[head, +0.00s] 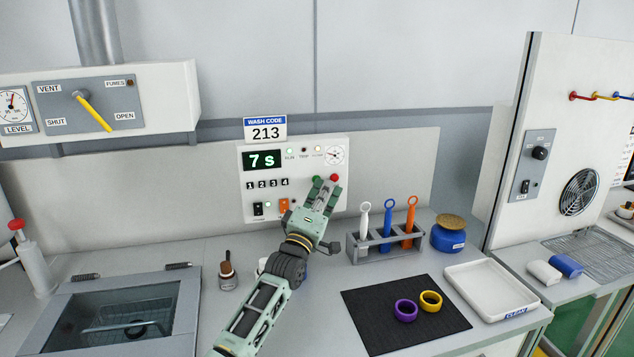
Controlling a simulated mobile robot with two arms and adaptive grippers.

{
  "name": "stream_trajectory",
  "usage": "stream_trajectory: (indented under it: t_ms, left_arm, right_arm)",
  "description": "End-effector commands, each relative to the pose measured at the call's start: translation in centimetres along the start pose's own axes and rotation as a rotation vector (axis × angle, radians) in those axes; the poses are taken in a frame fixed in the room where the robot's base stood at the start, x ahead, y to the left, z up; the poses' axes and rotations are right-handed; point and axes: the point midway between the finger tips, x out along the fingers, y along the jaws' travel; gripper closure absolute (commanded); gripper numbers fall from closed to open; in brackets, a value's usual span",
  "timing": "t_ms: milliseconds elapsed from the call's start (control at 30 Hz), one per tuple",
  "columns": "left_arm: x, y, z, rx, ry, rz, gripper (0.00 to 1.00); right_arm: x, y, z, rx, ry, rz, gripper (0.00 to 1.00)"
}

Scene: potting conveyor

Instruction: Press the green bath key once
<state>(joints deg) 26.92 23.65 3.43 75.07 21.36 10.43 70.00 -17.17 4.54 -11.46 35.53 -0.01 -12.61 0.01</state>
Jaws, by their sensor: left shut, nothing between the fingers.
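The control panel (308,164) is on the back wall behind the bench, with a display (265,160) reading "7 s". My right gripper is out of view.
Small number keys, a black switch (258,209) and an orange switch (284,205) sit left of my gripper. A rack (360,250) of coloured tools, a blue jar (448,238) and a white tray (490,289) stand to the right. A lidded bath (190,310) is at left.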

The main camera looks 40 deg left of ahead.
Motion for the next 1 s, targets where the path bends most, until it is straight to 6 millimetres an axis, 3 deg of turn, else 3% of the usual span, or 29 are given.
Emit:
stream_trajectory:
  t_ms: [867,1000]
  left_arm:
    - [-1.2,0.8,0.8,0.000,0.000,0.000,1.00]
    - [-1.7,1.5,1.3,-0.004,-0.001,-0.001,1.00]
  right_arm:
    - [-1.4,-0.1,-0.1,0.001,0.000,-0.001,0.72]
    - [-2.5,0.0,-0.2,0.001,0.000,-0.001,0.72]
